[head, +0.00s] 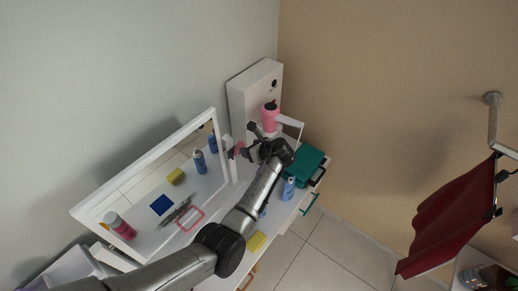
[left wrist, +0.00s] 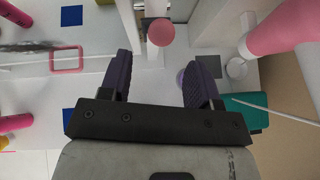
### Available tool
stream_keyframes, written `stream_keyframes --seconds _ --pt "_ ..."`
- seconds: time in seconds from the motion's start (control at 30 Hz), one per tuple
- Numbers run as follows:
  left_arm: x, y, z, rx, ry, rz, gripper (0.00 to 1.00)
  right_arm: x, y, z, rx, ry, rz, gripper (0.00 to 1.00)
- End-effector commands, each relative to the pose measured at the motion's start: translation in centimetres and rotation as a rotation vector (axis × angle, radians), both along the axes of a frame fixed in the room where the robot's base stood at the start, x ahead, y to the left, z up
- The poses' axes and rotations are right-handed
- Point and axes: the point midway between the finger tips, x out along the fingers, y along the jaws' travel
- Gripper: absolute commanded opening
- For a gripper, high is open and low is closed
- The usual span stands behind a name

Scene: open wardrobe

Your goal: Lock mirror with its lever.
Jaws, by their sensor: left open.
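The mirror (head: 142,161) stands in a white frame on the white table and reflects the items before it. The lever's round pink knob (left wrist: 161,33) shows in the left wrist view by the mirror's end post. In the head view a pink-red spot (head: 238,150) beside that post looks like the same knob, partly hidden by my gripper. My left gripper (head: 247,141) is open near the post. In the left wrist view its two dark fingers (left wrist: 164,75) point toward the knob, which appears beyond their tips and between them. Contact is not visible. My right gripper is not in view.
A pink bottle (head: 270,116) stands just behind my gripper, by a tall white box (head: 254,88). A teal case (head: 303,165) and a blue bottle (head: 289,188) sit close on the right. A red cloth (head: 450,225) hangs far right. Open floor lies between.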

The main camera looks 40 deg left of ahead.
Motion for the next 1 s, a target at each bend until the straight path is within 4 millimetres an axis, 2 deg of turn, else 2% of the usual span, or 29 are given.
stream_keyframes --seconds 0.2,0.4,1.0 --pt "-0.5 -2.8 1.8 -0.001 -0.001 0.001 0.57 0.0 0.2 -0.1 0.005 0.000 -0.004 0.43" --pt "-0.7 -4.0 2.7 0.000 0.001 0.001 0.57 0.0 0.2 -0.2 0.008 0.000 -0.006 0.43" --pt "-0.8 -4.3 2.9 0.000 0.001 0.001 0.57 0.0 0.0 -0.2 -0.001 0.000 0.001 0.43"
